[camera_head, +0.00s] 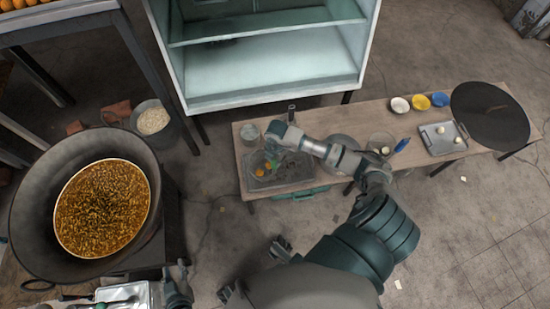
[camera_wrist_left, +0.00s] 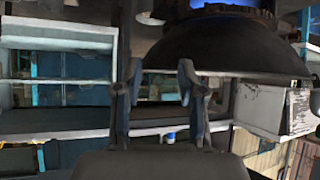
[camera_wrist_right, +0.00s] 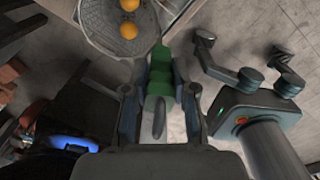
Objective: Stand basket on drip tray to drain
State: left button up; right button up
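The wire basket (camera_head: 254,160), with two orange balls in it, is at the left part of the table. It also shows at the top of the right wrist view (camera_wrist_right: 100,30). My right gripper (camera_head: 273,147) is shut on the basket's green handle (camera_wrist_right: 160,82). The dark grey drip tray (camera_head: 300,174) lies under and to the right of the basket. I cannot tell whether the basket touches it. My left gripper (camera_head: 178,282) is away at the bottom left, near the wok; its fingers are apart and empty in the left wrist view (camera_wrist_left: 158,85).
A large wok (camera_head: 40,190) of brown food stands at left. A glass (camera_head: 249,133) and a bottle (camera_head: 291,112) stand behind the basket. A metal tray (camera_head: 432,145) with white balls, small bowls (camera_head: 420,102) and a black disc (camera_head: 490,115) occupy the table's right.

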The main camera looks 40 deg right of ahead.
jog(key=o, duration=0.5)
notch_tip(320, 180, up, 12)
jog(key=shift+s, duration=0.1)
dwell(0.6)
